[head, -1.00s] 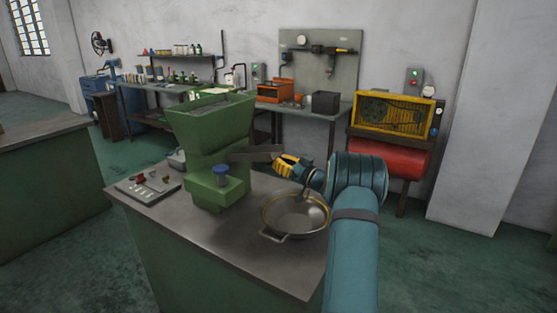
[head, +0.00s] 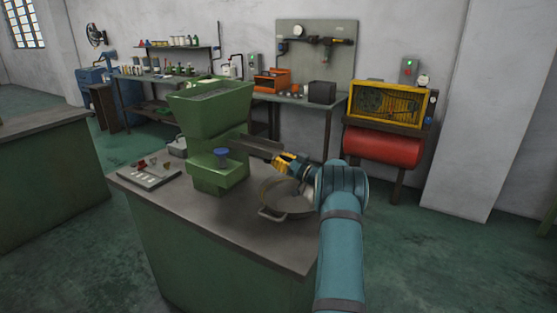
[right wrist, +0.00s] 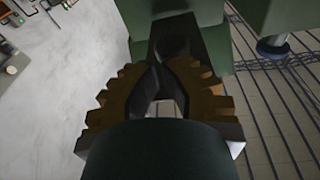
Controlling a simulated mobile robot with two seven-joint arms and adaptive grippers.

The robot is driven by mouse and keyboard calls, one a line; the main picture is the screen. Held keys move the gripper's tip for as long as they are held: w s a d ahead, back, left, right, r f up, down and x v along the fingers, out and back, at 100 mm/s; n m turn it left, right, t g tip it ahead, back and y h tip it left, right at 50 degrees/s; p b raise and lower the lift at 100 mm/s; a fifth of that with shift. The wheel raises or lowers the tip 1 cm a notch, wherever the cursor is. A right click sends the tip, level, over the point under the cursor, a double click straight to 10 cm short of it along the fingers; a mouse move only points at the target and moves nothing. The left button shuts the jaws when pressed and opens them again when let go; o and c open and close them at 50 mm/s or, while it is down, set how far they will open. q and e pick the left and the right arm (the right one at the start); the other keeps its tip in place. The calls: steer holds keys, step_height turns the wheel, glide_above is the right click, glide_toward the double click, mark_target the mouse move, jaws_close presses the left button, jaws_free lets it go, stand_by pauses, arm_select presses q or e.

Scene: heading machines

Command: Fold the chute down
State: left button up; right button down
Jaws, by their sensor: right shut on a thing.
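The chute (head: 258,146) is a dark grey trough on the right side of the green hopper machine (head: 212,115). It slopes gently down to the right from the machine. My right gripper (head: 278,159) is at the chute's outer end, with its yellow knuckles and dark fingers shut on it. In the right wrist view the fingers (right wrist: 168,62) close at the end of the dark chute (right wrist: 182,30), with the green machine behind. My left gripper is not in view.
A metal pan (head: 285,197) with handles stands on the bench (head: 240,234) below my right gripper. A control panel (head: 150,173) lies at the bench's left. A blue knob (head: 221,153) is on the machine's front. A red tank (head: 383,146) stands behind at the right.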

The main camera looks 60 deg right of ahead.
steer(key=s+f, duration=0.1)
steer(key=s, duration=0.6)
steer(key=shift+s+f, duration=0.15)
steer(key=shift+s, duration=0.1)
steer(key=shift+d, duration=0.1)
stand_by(0.4)
